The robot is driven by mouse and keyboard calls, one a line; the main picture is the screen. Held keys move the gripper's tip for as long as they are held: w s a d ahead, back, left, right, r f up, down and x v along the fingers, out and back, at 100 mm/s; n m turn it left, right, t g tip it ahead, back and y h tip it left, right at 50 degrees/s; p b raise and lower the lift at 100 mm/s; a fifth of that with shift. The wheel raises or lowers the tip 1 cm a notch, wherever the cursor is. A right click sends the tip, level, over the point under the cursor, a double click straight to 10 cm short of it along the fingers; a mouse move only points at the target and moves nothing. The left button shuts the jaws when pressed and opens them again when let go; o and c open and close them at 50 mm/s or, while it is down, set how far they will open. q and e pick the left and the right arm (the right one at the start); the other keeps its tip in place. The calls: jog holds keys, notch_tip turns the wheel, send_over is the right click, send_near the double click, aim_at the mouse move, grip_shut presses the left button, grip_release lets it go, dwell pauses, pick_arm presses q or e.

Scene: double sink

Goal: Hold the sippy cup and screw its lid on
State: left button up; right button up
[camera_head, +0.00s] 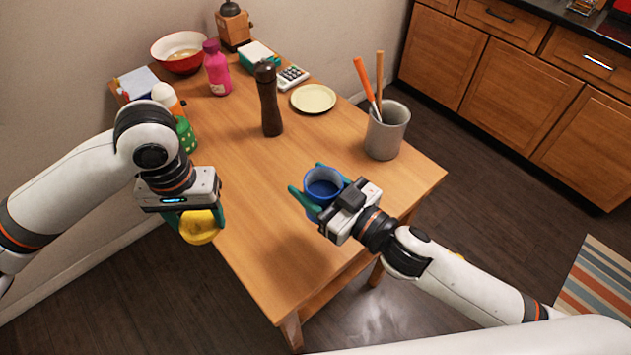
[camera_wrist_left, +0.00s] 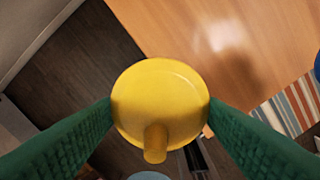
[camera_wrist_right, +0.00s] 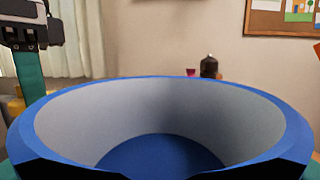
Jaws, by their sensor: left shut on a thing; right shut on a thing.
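The sippy cup (camera_head: 323,186) is blue and open at the top, with its lid off. The cup's blue rim (camera_wrist_right: 165,85) and pale inner wall fill the right wrist view. The yellow lid (camera_head: 199,227) with a short spout is apart from the cup, at the table's left edge. My left gripper (camera_head: 193,215) is shut on the lid. The left wrist view shows the lid (camera_wrist_left: 160,100) between both green fingers.
A grey utensil pot (camera_head: 386,132), a cream plate (camera_head: 313,98) and a dark pepper mill (camera_head: 268,100) stand beyond the cup. A pink bottle (camera_head: 217,70), a red bowl (camera_head: 178,53) and a calculator (camera_head: 292,76) are further back. The table between the grippers is clear.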

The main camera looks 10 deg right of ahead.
pick_arm(q)
jog(key=w+d+r+m, duration=0.1)
jog(key=d+r+m, duration=0.1)
jog(key=d+r, duration=0.4)
jog(key=w+d+r+m, duration=0.1)
jog(key=d+r, duration=0.6)
jog(key=d, duration=0.8)
jog(key=shift+w+d+m, duration=0.4)
jog(key=shift+m, duration=0.1)
jog(key=shift+f, duration=2.05)
jog(key=shift+s, duration=0.1)
jog(key=shift+f, duration=0.85)
